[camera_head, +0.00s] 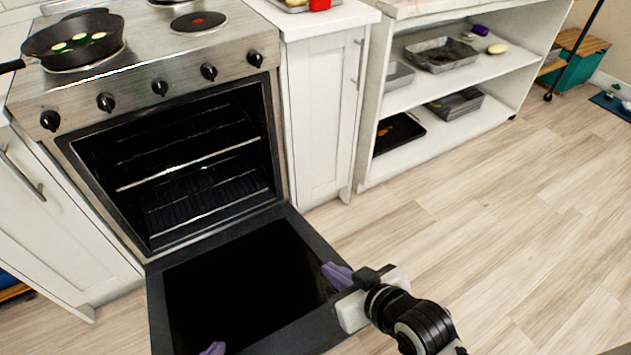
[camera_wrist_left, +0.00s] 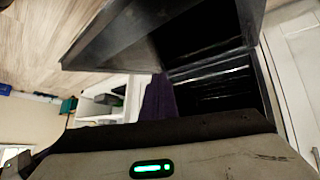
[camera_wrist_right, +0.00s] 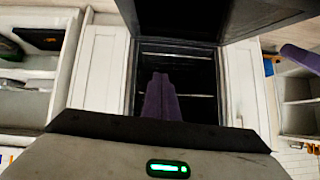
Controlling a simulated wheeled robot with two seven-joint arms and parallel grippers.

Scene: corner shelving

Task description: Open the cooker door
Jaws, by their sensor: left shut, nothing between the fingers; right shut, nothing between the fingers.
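The cooker (camera_head: 150,75) stands at the left with its oven cavity (camera_head: 190,160) exposed. Its door (camera_head: 245,275) is folded down in front, looking about level. The door also shows as a dark panel in the left wrist view (camera_wrist_left: 120,40) and the right wrist view (camera_wrist_right: 255,15). My right gripper (camera_head: 336,273) is shut and empty at the door's right edge; I cannot tell if it touches. My left gripper (camera_head: 213,348) shows only purple fingertips at the bottom edge, over or near the door's outer end. Its shut fingers show in the left wrist view (camera_wrist_left: 158,100).
A frying pan (camera_head: 75,38) with green slices sits on the hob. A white cabinet (camera_head: 320,110) adjoins the cooker on the right, then open shelving (camera_head: 470,75) with trays. Another white cabinet (camera_head: 50,220) stands left. The wooden floor (camera_head: 480,220) at right is clear.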

